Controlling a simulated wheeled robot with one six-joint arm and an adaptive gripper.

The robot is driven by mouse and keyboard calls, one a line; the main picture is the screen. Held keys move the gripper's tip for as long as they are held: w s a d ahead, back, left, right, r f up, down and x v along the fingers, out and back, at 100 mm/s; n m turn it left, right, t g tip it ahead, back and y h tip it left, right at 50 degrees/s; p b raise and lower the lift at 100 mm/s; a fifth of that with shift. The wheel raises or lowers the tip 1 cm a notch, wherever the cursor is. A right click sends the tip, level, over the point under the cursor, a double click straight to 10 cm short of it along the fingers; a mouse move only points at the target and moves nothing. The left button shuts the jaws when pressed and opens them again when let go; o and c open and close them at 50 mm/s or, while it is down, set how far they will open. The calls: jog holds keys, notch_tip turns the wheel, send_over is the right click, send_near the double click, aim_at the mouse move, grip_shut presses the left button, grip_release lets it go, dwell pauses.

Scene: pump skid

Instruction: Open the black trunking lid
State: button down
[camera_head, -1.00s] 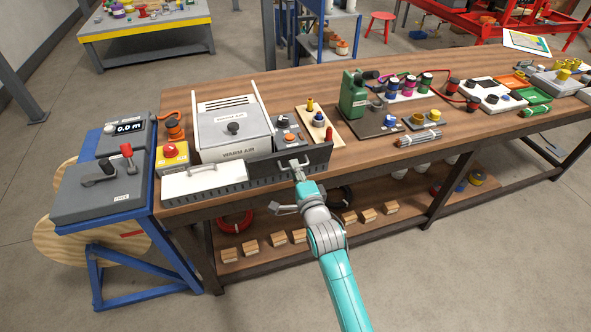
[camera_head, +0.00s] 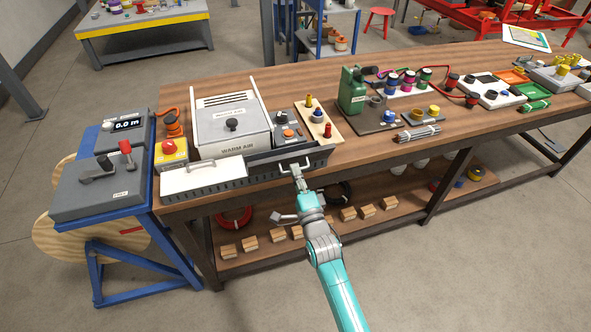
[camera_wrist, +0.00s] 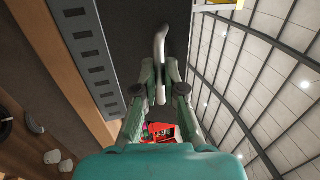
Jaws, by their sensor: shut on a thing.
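The black trunking lid (camera_head: 265,173) is a dark panel along the front of the long wooden bench, right of a white lid (camera_head: 203,176). It appears tilted toward me, with a narrow gap behind it. My gripper (camera_head: 295,170) is shut on the grey handle (camera_head: 305,161) at the lid's front. In the wrist view, the handle (camera_wrist: 160,45) rises from between my gripper's fingers (camera_wrist: 152,90), beside the dark lid surface (camera_wrist: 135,35). The grey slotted trunking wall (camera_wrist: 90,60) shows on the left. My fingers hide part of the handle.
The warm air box (camera_head: 232,130), a red-knobbed yellow box (camera_head: 171,152) and a control box with an orange button (camera_head: 288,134) stand behind the trunking. A lever box (camera_head: 100,188) stands left. The floor in front of the bench is clear.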

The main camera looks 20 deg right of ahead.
jog(key=shift+f, duration=0.1)
jog(key=c, duration=1.2)
grip_release()
jog(key=shift+c, duration=0.2)
jog(key=shift+s, duration=0.15)
jog(key=v, duration=1.1)
jog(key=shift+s+f, duration=0.2)
jog(key=shift+s, duration=0.15)
jog(key=s+f+n+g, duration=0.35)
jog(key=s+n, duration=0.45)
jog(key=s, duration=1.4)
jog(key=s+r+n+g, duration=0.1)
jog(key=s+r+n, duration=0.2)
jog(key=s, duration=0.6)
jog(key=s+r+n+g, duration=0.1)
jog(key=s+r+n, duration=0.2)
jog(key=s+n, duration=0.4)
jog(key=shift+s+d+r+g, duration=0.2)
jog(key=shift+s+g, duration=0.15)
jog(key=shift+s, duration=0.7)
